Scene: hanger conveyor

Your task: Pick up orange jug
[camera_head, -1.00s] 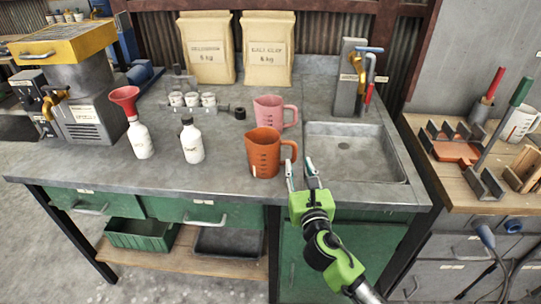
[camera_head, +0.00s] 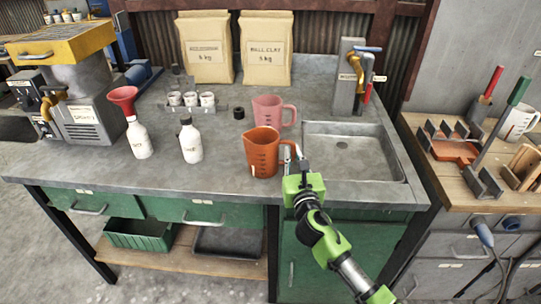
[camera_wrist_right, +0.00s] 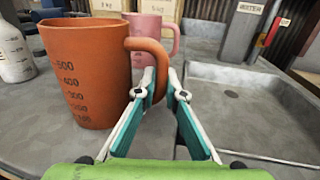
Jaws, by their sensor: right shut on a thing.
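The orange jug (camera_head: 262,154) stands upright on the grey bench top, left of the sink, with its handle to the right. It also shows large in the right wrist view (camera_wrist_right: 88,75), with dark volume marks on its side. My right gripper (camera_head: 293,158) is at the handle. In the right wrist view its fingertips (camera_wrist_right: 156,80) are shut on the handle's outer part. The jug's base appears to rest on the bench. My left gripper is not in view.
A pink jug (camera_head: 268,111) stands just behind the orange jug. White bottles (camera_head: 190,144) stand to the left. The sink basin (camera_head: 350,150) lies to the right, with a tap (camera_head: 357,75) behind it. Two clay bags (camera_head: 266,50) stand at the back.

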